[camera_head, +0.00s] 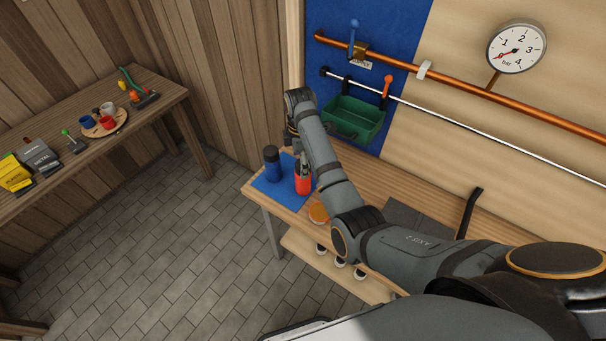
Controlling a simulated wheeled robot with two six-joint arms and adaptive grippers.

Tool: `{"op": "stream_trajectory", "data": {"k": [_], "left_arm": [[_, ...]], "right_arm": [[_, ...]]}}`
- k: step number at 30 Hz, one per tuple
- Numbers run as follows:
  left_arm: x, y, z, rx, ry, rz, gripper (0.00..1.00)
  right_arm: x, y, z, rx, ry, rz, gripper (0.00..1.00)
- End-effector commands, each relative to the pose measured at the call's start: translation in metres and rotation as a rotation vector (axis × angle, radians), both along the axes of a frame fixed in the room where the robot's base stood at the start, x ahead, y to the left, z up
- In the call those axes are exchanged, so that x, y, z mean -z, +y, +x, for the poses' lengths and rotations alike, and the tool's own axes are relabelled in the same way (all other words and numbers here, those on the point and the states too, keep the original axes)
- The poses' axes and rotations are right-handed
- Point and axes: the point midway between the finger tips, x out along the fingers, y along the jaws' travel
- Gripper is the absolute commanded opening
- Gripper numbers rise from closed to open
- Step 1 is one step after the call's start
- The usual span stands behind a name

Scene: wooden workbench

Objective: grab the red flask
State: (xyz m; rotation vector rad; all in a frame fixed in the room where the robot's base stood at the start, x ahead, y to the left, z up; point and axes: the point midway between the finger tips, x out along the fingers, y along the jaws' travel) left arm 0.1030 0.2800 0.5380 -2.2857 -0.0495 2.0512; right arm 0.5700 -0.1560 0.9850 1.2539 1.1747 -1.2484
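The red flask (303,185) stands upright on a blue mat (273,196) at the left end of the workbench. My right arm reaches in from the right, and its gripper (302,167) points down at the top of the red flask. The fingertips are at the flask's upper part and hide it; I cannot tell whether they grip it or only surround it. A blue flask (272,166) with a dark top stands upright just left of the red one on the mat. My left gripper is not in view.
A green bin (355,118) hangs on the blue wall panel behind the flasks, below a copper pipe (455,78). A round orange-brown item (318,213) lies right of the red flask, close under my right arm. A cluttered side table (163,92) stands at left.

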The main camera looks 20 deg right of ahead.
Motion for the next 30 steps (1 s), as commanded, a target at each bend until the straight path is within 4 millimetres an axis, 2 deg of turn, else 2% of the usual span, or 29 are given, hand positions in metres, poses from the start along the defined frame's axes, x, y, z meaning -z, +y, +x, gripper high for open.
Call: {"op": "stream_trajectory", "data": {"k": [1,3,5,8,11,13,15,19,24,26,27,30], "left_arm": [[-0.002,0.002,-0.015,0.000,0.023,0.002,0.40],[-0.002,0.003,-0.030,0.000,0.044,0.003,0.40],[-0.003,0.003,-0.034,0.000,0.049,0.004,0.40],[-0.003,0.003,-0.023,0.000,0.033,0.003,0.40],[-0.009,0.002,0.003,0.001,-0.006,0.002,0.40],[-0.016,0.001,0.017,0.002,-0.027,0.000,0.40],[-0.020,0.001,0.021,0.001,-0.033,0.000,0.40],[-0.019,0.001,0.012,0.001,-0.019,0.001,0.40],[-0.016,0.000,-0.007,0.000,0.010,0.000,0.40],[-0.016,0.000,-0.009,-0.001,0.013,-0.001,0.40],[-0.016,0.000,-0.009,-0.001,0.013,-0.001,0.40],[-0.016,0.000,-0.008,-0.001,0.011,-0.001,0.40]], "right_arm": [[0.007,-0.001,0.000,0.001,0.002,-0.001,0.79],[0.016,-0.001,0.000,0.001,0.001,-0.001,0.79],[0.021,-0.001,0.000,0.001,0.001,-0.001,0.79],[0.024,-0.001,0.001,0.002,-0.001,-0.001,0.79],[0.029,-0.003,0.002,0.002,0.002,-0.002,0.79],[0.040,-0.006,0.003,0.002,0.003,-0.003,0.79],[0.052,-0.008,0.006,0.002,0.003,-0.002,0.79],[0.071,-0.008,0.006,0.002,0.000,-0.001,0.79],[0.076,-0.008,0.007,0.003,-0.002,0.000,0.79],[0.075,-0.008,0.007,0.003,-0.002,0.000,0.79],[0.075,-0.008,0.007,0.003,-0.002,0.000,0.78],[0.075,-0.007,0.006,0.003,-0.002,0.000,0.64]]}}
